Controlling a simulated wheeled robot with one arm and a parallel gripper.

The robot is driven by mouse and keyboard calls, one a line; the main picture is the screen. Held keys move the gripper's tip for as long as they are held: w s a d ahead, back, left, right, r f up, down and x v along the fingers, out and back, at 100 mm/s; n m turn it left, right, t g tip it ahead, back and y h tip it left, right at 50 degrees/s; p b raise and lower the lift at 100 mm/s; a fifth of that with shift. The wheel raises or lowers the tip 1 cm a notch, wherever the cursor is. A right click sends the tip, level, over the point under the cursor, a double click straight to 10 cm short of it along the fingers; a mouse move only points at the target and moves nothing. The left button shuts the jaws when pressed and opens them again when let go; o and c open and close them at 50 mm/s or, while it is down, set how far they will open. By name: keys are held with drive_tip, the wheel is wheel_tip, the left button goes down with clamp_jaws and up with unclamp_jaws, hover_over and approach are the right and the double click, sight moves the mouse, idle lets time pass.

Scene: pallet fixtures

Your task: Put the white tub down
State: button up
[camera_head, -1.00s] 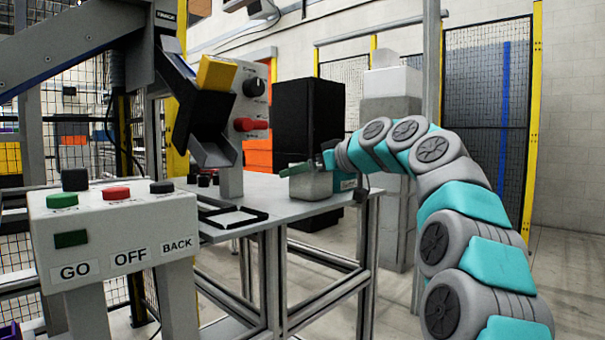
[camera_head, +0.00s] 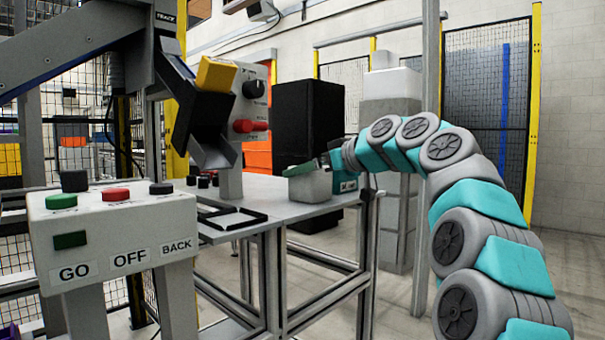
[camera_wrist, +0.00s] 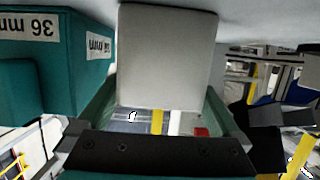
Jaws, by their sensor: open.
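The white tub (camera_head: 311,187) sits on the grey table, near its right end, and looks upright. It also fills the middle of the wrist view (camera_wrist: 167,55). My gripper (camera_head: 302,168) reaches in from the right, with a green finger showing over the tub's top. In the wrist view its green fingers (camera_wrist: 163,105) are open on either side of the tub's near end. I cannot tell whether they touch it. The tub's far side and base are partly hidden.
A teal box (camera_head: 344,182) with "36 mm" labels stands close beside the tub, also large in the wrist view (camera_wrist: 58,50). A black frame (camera_head: 235,219) lies on the table's left part. A chute (camera_head: 213,150) and control box (camera_head: 251,100) stand behind it.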

drive_tip(key=v, duration=1)
drive_tip(key=shift+s, duration=0.1)
